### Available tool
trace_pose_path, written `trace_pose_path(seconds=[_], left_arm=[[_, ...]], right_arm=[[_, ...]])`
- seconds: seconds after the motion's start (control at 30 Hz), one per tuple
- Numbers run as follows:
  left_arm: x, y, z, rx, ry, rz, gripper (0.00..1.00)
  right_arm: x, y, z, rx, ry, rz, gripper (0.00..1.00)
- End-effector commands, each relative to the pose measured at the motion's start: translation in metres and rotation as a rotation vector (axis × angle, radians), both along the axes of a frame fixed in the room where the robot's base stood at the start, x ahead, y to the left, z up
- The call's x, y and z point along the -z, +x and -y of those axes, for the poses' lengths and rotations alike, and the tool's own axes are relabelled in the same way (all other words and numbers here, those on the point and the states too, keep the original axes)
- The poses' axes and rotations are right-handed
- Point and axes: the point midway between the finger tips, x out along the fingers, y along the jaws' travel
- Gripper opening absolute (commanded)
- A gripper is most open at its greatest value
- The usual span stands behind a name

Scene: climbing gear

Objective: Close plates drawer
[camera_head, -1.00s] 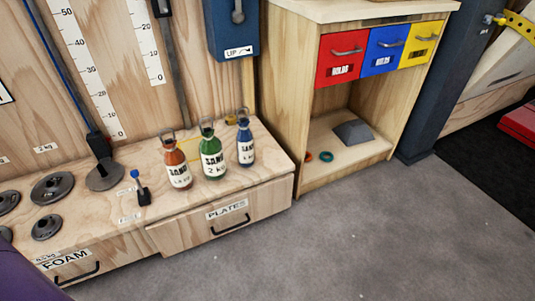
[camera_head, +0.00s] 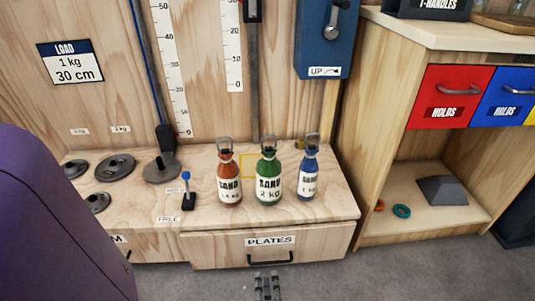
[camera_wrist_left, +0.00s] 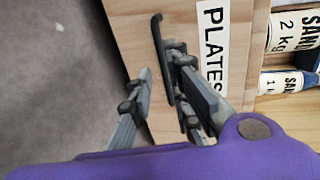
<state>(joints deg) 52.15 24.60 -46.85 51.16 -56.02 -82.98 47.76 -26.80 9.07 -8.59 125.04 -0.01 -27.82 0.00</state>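The plates drawer (camera_head: 215,250) is a pale wood front with a "PLATES" label and a black bar handle (camera_head: 270,259), below the bench top. Its front stands slightly forward of the neighbouring front, so it looks a little open. My left gripper (camera_head: 267,280) shows at the bottom of the head view, just below this handle. In the left wrist view the gripper (camera_wrist_left: 160,62) has its fingers apart, close to the drawer handle (camera_wrist_left: 161,50), which seems to lie between them; contact cannot be told. My right gripper is not in view.
Orange (camera_head: 229,185), green (camera_head: 268,185) and blue (camera_head: 308,180) sand bottles stand on the bench above the drawer. Several dark weight discs (camera_head: 115,167) lie at left. A shelf cabinet (camera_head: 400,145) stands at right. Grey floor (camera_head: 400,275) is free in front.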

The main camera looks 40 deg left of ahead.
Motion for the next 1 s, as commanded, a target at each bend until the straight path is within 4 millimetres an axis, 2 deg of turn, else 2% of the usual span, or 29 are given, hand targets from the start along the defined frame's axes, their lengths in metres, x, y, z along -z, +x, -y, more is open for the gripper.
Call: trace_pose_path(seconds=[0.27,0.6,0.9,1.0], left_arm=[[0.003,0.017,-0.017,0.003,0.008,0.008,0.17],[0.014,0.049,-0.054,0.003,0.005,0.006,0.17],[0.014,0.052,-0.058,0.002,0.004,0.006,0.17],[0.014,0.052,-0.058,0.002,0.004,0.006,0.04]], right_arm=[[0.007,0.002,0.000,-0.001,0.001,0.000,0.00],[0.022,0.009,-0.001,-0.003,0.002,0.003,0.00],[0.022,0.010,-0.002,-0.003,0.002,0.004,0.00],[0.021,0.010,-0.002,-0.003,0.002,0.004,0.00]])
